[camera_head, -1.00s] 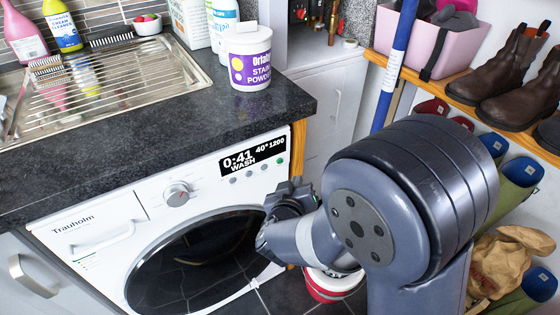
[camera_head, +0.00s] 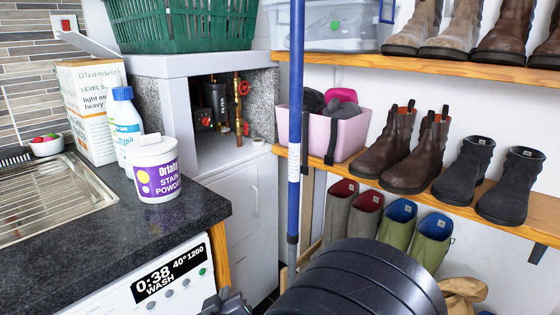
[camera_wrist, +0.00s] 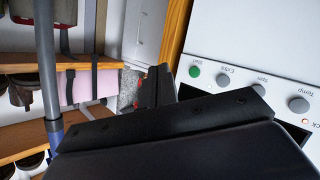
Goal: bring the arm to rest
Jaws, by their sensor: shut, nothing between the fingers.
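My arm's dark rounded link (camera_head: 355,285) fills the bottom middle of the head view. Only a small dark part of my gripper (camera_head: 230,303) shows at the lower edge there, in front of the white washing machine (camera_head: 100,298). In the wrist view my gripper (camera_wrist: 158,88) is shut and empty, with its black fingers close together. It is beside the machine's control panel (camera_wrist: 270,50), apart from the panel as far as I can tell. The rest of the arm is out of the picture.
A blue pole (camera_head: 295,120) stands upright behind my arm. Boots (camera_head: 390,150) stand on wooden shelves (camera_head: 540,215) at the right, with wellies (camera_head: 400,225) below. A stain powder tub (camera_head: 155,178) and a white bottle (camera_head: 126,125) stand on the dark worktop (camera_head: 90,235).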

